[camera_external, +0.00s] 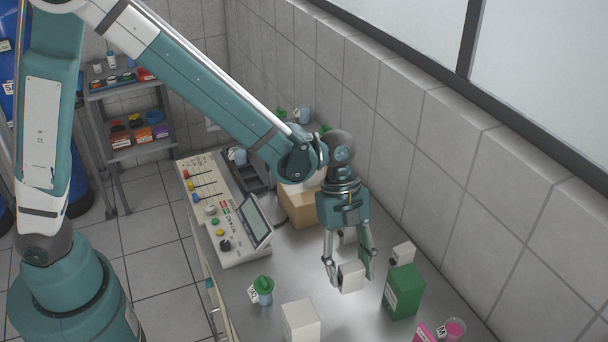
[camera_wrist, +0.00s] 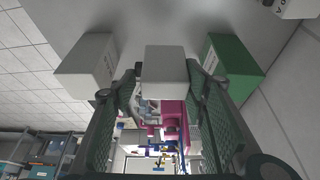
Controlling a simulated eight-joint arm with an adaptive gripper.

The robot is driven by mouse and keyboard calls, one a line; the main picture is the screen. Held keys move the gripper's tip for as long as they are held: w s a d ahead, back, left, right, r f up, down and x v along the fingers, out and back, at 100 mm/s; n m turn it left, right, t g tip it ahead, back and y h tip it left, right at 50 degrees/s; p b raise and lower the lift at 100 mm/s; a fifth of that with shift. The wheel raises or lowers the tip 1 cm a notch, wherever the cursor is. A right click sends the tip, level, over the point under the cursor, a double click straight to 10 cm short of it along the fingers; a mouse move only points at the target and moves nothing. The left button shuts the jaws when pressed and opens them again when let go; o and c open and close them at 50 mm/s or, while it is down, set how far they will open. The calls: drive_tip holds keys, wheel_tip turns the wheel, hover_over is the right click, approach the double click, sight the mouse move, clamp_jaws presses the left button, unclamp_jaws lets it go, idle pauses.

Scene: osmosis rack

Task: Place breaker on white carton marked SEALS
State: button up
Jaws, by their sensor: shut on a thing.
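My gripper (camera_external: 350,268) is shut on a small white block, which I take to be the breaker (camera_external: 351,278). The block sits between the fingertips above the grey bench. In the wrist view the breaker (camera_wrist: 166,70) shows as a plain pale box between the two fingers (camera_wrist: 165,88). A white carton (camera_external: 301,321) stands on the bench, to the left of the gripper and nearer the camera. In the wrist view this white carton (camera_wrist: 87,66) is at the left, apart from the held block. I cannot read a SEALS mark on it.
A green carton (camera_external: 403,292) stands right of the gripper, with a small pale block (camera_external: 402,254) behind it. A green-topped item (camera_external: 263,290) stands at left. A control console (camera_external: 232,220) and a brown box (camera_external: 299,206) are farther back. Pink items (camera_external: 455,329) are at front right.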

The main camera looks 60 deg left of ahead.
drive_tip(key=shift+r, duration=0.1)
drive_tip(key=shift+s+d+r, duration=0.15)
drive_tip(key=shift+s+r, duration=0.2)
drive_tip(key=shift+r, duration=0.05)
wheel_tip(320, 180, up, 13)
drive_tip(key=n+p, duration=0.1)
drive_tip(key=p, duration=0.3)
hover_over(300, 313)
drive_tip(key=shift+f, duration=0.15)
drive_tip(key=shift+f, duration=2.85)
drive_tip(key=shift+f, duration=2.1)
drive_tip(key=shift+f, duration=0.2)
